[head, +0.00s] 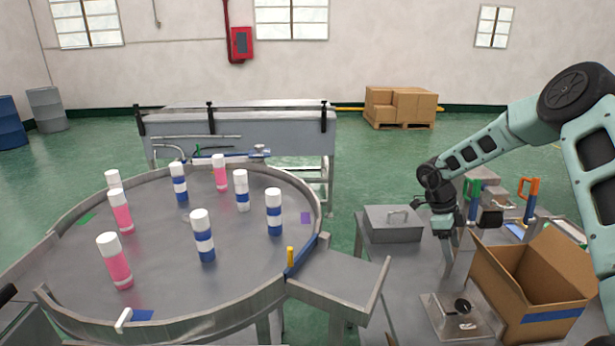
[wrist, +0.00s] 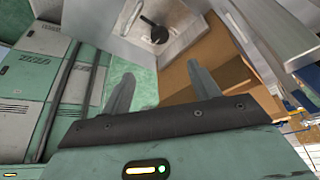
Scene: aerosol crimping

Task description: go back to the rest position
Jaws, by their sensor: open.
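My arm reaches in from the right in the head view. My gripper (head: 460,245) points down above the grey bench, between the lidded grey box and the open cardboard box. In the wrist view my gripper (wrist: 160,85) shows two fingers spread apart with nothing between them, so it is open and empty. The cardboard box (head: 540,268) stands close to its right in the head view; its brown inside also shows in the wrist view (wrist: 215,75). A small metal fixture with a black knob (head: 462,306) sits on the bench below the gripper.
A round rimmed table (head: 165,270) at left holds several pink-and-white and blue-and-white cans. A grey lidded box (head: 393,224) stands on the bench left of the gripper. Orange-handled (head: 531,195) and green-handled (head: 474,195) tools stand behind the cardboard box. A chute (head: 340,280) juts between table and bench.

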